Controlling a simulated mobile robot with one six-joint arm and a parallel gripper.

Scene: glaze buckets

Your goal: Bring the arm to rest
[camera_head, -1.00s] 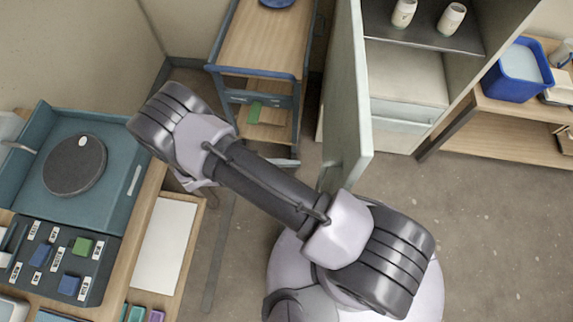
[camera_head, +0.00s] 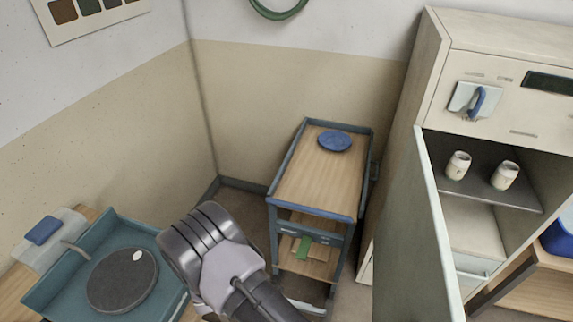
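My arm shows in the head view at the lower middle, its dark-banded elbow joint and pale links angled between the wheel basin and the cart. My gripper is outside the picture, so its fingers and anything in them cannot be seen.
A wooden-topped cart (camera_head: 312,183) with a blue plate (camera_head: 335,141) stands by the back wall. Right of it, a cabinet (camera_head: 468,52) has its door (camera_head: 412,240) swung open, with two pale cups (camera_head: 458,165) (camera_head: 504,175) inside. A teal basin (camera_head: 62,283) with a dark wheel (camera_head: 121,281) is at lower left.

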